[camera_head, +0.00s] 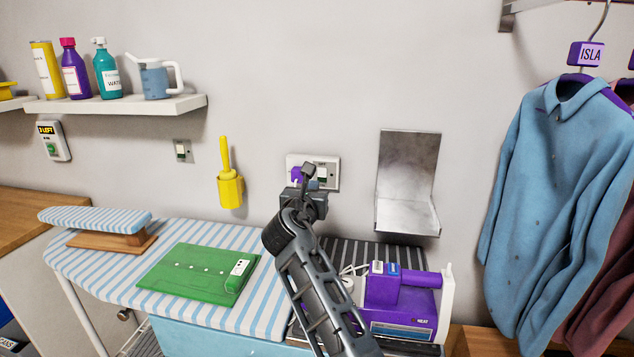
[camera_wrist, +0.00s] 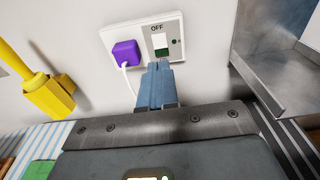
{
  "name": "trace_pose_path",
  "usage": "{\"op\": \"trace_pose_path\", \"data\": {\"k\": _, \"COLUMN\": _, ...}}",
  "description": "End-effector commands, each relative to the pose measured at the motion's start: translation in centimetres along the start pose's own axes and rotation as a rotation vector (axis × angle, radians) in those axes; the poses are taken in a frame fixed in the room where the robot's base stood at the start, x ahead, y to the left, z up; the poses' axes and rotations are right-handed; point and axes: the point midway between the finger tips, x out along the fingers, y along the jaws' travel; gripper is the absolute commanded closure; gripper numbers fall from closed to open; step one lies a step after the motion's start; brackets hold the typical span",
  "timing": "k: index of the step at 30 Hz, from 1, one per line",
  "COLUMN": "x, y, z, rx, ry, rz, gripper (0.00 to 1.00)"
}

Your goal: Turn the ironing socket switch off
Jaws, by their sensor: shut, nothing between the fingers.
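The ironing socket (camera_head: 333,172) is a white wall plate above the ironing board, partly hidden behind my arm in the head view. In the wrist view the socket plate (camera_wrist: 180,24) carries a purple plug (camera_wrist: 126,53) with a white cord on its left. In the head view my gripper (camera_head: 307,172) is in front of the plate.
A metal bracket (camera_head: 408,180) is on the wall just right of the socket. A yellow holder (camera_head: 230,188) hangs to the left. Below are the striped ironing board (camera_head: 100,262) and a purple iron (camera_head: 400,300). Another switch (camera_head: 183,151) is further left. Shirts hang at right.

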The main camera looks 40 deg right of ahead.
Motion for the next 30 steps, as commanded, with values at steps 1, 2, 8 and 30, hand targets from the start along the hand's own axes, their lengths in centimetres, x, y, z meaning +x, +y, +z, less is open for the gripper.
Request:
{"op": "trace_pose_path", "data": {"k": 1, "x": -1.0, "y": 0.0, "z": -0.1, "rx": -0.001, "ry": -0.001, "rz": 0.002, "gripper": 1.0}}
{"op": "trace_pose_path", "data": {"k": 2, "x": -1.4, "y": 0.0, "z": -0.1, "rx": -0.001, "ry": 0.0, "rz": 0.002, "gripper": 1.0}}
{"op": "trace_pose_path", "data": {"k": 8, "x": -3.5, "y": 0.0, "z": -0.1, "rx": 0.0, "ry": 0.0, "rz": 0.001, "gripper": 1.0}}
{"op": "trace_pose_path", "data": {"k": 30, "x": -4.0, "y": 0.0, "z": 0.0, "rx": 0.0, "ry": 0.001, "rz": 0.0, "gripper": 1.0}}
